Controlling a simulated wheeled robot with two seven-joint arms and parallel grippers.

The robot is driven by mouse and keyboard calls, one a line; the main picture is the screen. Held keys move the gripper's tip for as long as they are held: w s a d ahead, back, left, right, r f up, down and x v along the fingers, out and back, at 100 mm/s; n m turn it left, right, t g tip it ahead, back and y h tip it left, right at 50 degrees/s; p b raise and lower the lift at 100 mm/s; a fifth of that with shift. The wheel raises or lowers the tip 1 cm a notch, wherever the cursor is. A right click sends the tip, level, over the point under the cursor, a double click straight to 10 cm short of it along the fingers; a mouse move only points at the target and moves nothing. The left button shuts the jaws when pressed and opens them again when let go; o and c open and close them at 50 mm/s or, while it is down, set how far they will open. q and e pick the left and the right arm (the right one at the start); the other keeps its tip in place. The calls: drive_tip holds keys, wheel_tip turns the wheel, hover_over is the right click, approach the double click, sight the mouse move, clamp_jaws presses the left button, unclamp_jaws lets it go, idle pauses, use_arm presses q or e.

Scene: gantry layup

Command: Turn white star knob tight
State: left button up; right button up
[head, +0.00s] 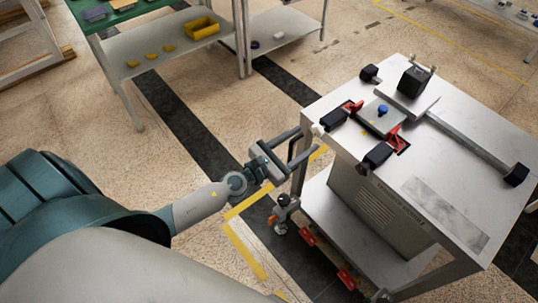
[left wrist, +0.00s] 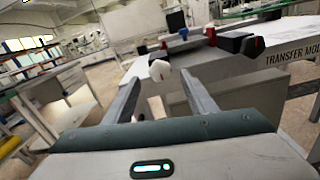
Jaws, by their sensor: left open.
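The white star knob (head: 318,129) sits at the near left edge of the grey cart top (head: 455,145). In the left wrist view the white knob (left wrist: 160,70) shows between the two fingers, at or just beyond their tips. My left gripper (head: 307,142) is open and points at the knob from the left. The picture shows no clear contact between fingers and knob. My right gripper is in neither view.
Two red-and-black toggle clamps (head: 338,116) (head: 380,153) and a blue knob (head: 382,110) stand on the cart close behind the white knob. A lower shelf (head: 345,215) lies below. A green-topped bench (head: 120,12) with a yellow bin (head: 201,28) is at the back left.

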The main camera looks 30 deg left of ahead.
use_arm(q)
drive_tip(key=b+v, duration=0.4)
drive_tip(key=v, duration=0.8)
drive_tip(key=shift+s+b, duration=0.3)
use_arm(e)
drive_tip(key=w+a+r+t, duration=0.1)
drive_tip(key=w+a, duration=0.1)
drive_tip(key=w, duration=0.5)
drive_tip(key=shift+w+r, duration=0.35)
use_arm(q)
drive_tip(key=shift+a+f, duration=0.1)
